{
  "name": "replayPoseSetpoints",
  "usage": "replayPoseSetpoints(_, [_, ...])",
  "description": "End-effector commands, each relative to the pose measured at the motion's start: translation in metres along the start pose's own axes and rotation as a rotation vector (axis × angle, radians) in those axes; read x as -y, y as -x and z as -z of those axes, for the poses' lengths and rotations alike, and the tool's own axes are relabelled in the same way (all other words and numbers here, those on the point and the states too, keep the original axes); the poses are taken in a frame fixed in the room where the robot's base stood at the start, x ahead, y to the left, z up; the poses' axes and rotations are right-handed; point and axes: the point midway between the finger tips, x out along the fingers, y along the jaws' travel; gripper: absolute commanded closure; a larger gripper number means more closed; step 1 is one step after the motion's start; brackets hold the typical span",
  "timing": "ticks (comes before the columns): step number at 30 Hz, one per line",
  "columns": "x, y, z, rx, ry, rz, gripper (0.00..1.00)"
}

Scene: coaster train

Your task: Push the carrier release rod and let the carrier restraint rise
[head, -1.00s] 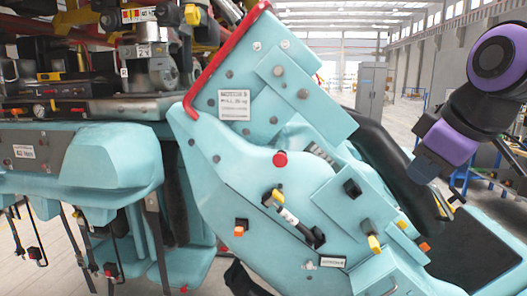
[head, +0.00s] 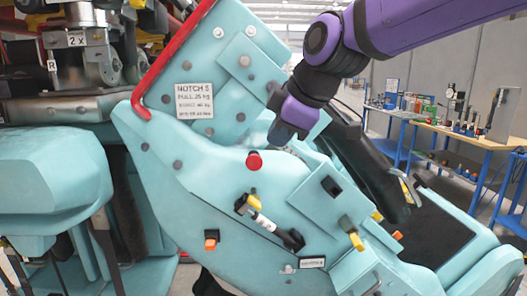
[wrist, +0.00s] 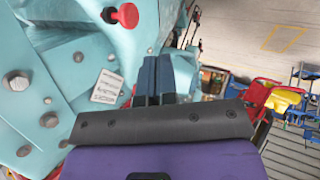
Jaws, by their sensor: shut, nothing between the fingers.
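A red round-capped knob (head: 254,161), likely the carrier release rod, sticks out from the side plate of the teal carrier (head: 205,155). In the wrist view, the red knob (wrist: 127,15) shows at the top. The padded black bar (head: 375,175), likely the restraint, slants down over the dark seat on the right. My gripper (head: 280,138) is shut and empty, just above and right of the red knob in the head view, apart from it in the picture. In the wrist view, my dark blue fingers (wrist: 153,78) are together, with the knob beyond their tips.
A red tube (head: 170,65) runs along the carrier's upper left edge, beside a printed label (head: 195,101). A black-and-yellow latch (head: 265,218) sits low on the plate. Another teal seat (head: 50,190) stands left. Blue-legged workbenches (head: 450,132) stand at the back right.

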Motion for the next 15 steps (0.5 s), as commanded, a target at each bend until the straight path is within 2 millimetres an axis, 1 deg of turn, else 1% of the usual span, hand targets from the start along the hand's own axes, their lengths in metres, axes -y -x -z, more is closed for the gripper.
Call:
replayPoseSetpoints(5, [0.000, -0.022, -0.001, 0.002, -0.002, 0.004, 1.00])
replayPoseSetpoints(15, [0.001, -0.086, -0.001, 0.004, -0.002, 0.005, 1.00])
